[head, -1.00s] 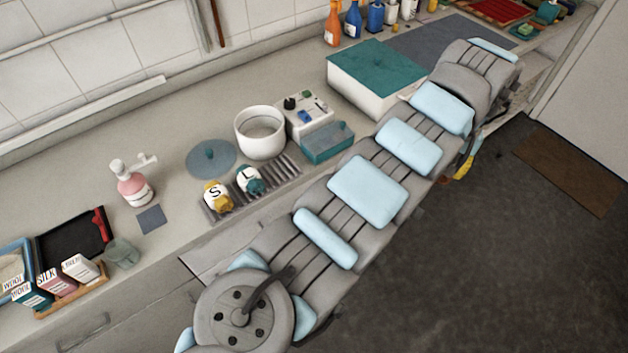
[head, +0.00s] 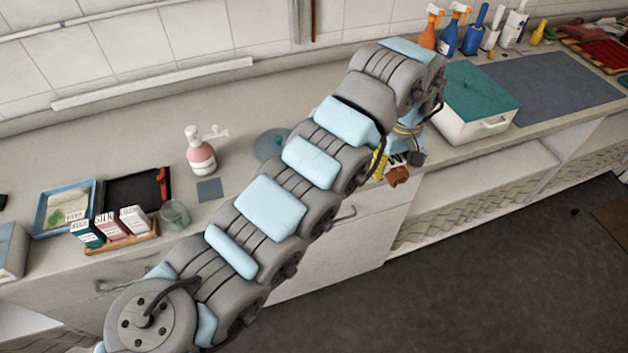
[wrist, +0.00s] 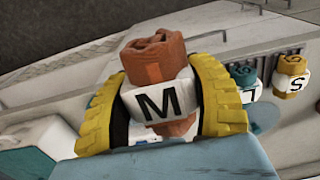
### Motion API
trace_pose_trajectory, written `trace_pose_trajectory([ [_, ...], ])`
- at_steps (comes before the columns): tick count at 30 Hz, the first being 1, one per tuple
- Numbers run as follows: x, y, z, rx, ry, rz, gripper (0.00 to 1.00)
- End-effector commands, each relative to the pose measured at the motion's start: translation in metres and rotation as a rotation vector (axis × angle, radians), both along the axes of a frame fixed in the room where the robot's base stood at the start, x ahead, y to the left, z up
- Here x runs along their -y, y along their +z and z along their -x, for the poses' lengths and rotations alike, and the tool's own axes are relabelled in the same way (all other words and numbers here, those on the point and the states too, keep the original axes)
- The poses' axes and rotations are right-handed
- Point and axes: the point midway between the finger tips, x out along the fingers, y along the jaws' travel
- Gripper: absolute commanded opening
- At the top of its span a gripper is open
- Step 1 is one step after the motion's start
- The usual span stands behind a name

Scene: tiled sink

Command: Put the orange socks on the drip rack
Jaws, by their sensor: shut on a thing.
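The orange socks (wrist: 155,62), a rolled bundle with a white band marked M, sit between the yellow fingers of my gripper (wrist: 157,100). My gripper is shut on them and holds them up, clear of the counter. In the head view the orange socks (head: 398,176) show below the end of my arm, by the counter's front edge, and my gripper (head: 392,168) is partly hidden. The teal socks (wrist: 244,78), with an L band, and the yellow socks (wrist: 290,76), with an S band, stand to the right in the wrist view.
A white box with a teal lid (head: 478,95) stands right of my arm, beside a grey mat (head: 555,85). A pink pump bottle (head: 200,152), a glass (head: 174,214) and a box holder (head: 125,240) stand left. My arm hides the middle of the counter.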

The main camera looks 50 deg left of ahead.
Motion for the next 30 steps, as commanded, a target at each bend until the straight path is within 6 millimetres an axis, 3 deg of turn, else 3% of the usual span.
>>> trace_pose_trajectory([
  [5,-0.016,-0.006,0.001,0.001,0.015,0.004,0.2],
  [16,-0.07,-0.031,-0.003,-0.002,0.015,0.002,0.2],
  [30,-0.109,-0.063,-0.006,-0.002,0.012,0.002,0.2],
])
